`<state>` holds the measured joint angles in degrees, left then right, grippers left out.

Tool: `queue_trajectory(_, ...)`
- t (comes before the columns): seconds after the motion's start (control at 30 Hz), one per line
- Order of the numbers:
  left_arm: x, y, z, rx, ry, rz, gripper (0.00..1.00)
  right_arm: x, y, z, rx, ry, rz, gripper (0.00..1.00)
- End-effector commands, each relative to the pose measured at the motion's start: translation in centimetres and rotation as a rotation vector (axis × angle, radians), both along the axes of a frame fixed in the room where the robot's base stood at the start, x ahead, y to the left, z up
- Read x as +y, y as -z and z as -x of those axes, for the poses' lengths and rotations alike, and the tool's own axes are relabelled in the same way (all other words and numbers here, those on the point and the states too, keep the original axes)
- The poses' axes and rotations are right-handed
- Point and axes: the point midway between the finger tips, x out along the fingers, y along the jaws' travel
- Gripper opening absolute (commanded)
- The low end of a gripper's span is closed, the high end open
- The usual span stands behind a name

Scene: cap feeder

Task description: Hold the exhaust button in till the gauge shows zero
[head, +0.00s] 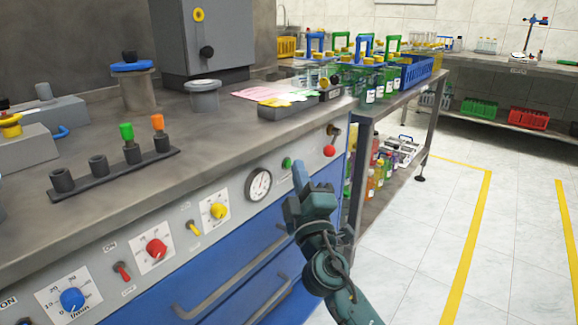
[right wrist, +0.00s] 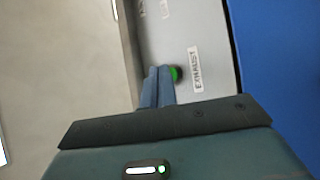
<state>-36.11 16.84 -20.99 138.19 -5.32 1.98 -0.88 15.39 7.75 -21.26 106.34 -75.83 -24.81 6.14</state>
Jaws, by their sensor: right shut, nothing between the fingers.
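The exhaust button (head: 287,163) is green and sits on the grey front panel, right of the gauge. It also shows in the right wrist view (right wrist: 176,74), beside a label reading EXHAUST. The gauge (head: 258,185) is round with a white face and dark rim; its needle is too small to read surely. My right gripper (head: 299,168) is shut and empty, with its fingertips close by the button. In the right wrist view the fingertips (right wrist: 158,72) partly cover the button's left side. I cannot tell whether they touch it or whether it is pressed in. My left gripper is out of view.
The panel also carries a red knob (head: 156,249), a yellow knob (head: 218,211), a blue knob (head: 72,299) and a red button (head: 329,151). Blue drawers with handles (head: 230,290) lie below. A shelf of bottles (head: 380,165) stands right of the bench. The floor there is open.

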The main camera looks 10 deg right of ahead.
Motion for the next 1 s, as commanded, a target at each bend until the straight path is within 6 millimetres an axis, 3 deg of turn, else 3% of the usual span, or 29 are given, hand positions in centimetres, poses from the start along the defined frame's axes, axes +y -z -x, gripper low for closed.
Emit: queue_trajectory(1.0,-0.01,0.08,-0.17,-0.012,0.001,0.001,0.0,0.49,-0.02,-0.64,-0.001,0.0,0.0,0.0)
